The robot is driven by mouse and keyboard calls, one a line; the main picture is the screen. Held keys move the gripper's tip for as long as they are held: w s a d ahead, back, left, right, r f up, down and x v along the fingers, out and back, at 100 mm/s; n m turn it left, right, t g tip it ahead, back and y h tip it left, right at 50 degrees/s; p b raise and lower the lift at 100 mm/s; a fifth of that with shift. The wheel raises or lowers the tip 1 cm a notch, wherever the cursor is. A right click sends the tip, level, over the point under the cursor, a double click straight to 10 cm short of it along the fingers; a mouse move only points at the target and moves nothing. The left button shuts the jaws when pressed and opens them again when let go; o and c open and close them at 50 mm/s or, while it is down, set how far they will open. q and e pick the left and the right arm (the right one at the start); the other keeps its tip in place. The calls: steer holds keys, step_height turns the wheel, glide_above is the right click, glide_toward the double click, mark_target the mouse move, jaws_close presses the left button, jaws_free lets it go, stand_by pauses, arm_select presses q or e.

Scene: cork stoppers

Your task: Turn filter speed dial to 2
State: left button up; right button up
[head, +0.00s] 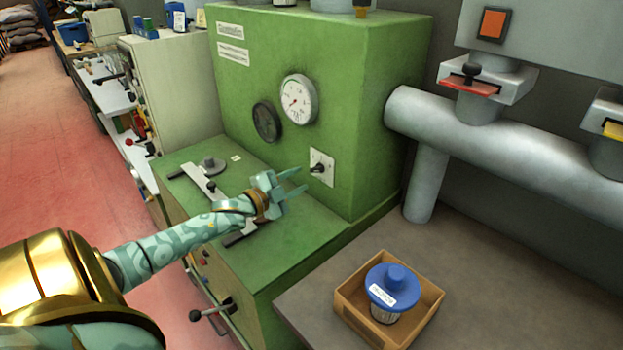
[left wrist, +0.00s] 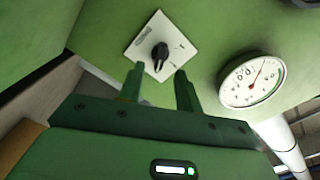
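The dial is a black pointer knob (head: 317,168) on a small white plate (head: 327,163), low on the front of the green machine. In the left wrist view the knob (left wrist: 159,52) sits on the tilted white plate (left wrist: 177,32), whose marks are too small to read. My left gripper (head: 301,183) is open, with its fingers pointing at the dial and a short way from it. In the left wrist view its two fingers (left wrist: 158,78) stand apart below the knob, with nothing between them. My right gripper is not in view.
A round gauge (head: 299,99) and a dark round disc (head: 267,122) are above the dial. A grey pipe (head: 490,135) runs to the right. A wooden box (head: 349,299) with a blue-topped filter (head: 396,287) stands on the grey bench (head: 480,270).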

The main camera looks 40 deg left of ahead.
mark_target(314, 171)
arm_select(q)
steer(key=w+b, duration=0.1)
steer(key=w, duration=0.4)
steer(key=shift+d, duration=0.2)
jaws_close()
